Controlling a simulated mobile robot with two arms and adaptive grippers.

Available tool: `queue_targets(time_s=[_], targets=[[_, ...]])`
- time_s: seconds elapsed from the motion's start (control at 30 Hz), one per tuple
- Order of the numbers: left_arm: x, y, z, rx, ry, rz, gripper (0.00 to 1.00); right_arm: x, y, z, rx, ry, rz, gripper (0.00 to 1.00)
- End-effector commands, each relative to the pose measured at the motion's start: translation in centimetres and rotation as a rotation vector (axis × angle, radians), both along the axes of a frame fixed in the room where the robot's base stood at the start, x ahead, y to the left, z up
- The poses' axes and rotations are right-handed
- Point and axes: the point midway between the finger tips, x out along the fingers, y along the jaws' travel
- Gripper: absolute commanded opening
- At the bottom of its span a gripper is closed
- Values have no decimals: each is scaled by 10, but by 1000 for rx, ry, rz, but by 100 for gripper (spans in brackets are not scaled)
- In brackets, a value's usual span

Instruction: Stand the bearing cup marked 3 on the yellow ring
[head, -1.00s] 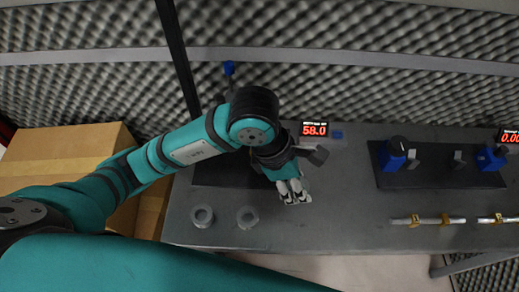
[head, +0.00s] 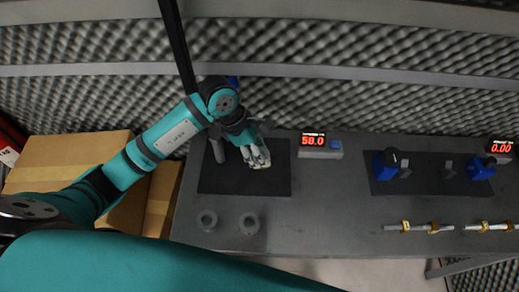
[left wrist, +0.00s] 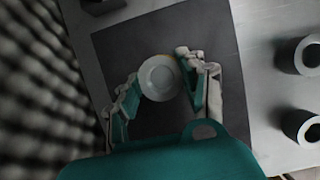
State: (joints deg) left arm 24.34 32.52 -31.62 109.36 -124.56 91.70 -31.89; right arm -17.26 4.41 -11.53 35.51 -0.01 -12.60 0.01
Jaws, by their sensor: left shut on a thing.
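My left gripper (head: 258,162) is over the dark mat (head: 215,183) on the grey bench. In the left wrist view its fingers (left wrist: 160,79) are shut on a pale round bearing cup (left wrist: 158,72), seen end-on with a lighter disc in its middle. I cannot read a 3 on it, nor tell whether it touches the mat (left wrist: 115,45). Two more grey bearing cups stand on the bench in the head view, a left one (head: 207,220) and a right one (head: 249,223). My right gripper is not in view.
A red display reading 58.0 (head: 312,140) stands right of the mat. Further right are a dark panel with blue fixtures (head: 430,178) and metal rods with yellow bands (head: 418,227). A dark post (head: 177,45) rises behind. Cardboard boxes (head: 75,160) are at the left.

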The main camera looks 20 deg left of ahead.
Motion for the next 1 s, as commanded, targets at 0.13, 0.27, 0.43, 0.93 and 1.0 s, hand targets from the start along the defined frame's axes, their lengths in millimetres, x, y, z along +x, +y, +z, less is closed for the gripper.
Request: queue_targets(time_s=[0.13, 0.27, 0.43, 0.93, 1.0], targets=[[0, 0, -7, 0, -2, 0, 4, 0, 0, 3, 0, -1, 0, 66], [0, 0, -7, 0, -2, 0, 4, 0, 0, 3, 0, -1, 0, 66], [0, 0, -8, 0, -1, -1, 49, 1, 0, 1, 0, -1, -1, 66], [0, 3, -1, 0, -6, 0, 64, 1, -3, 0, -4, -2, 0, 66], [0, 7, 8, 1, -7, 1, 64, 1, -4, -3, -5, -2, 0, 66]])
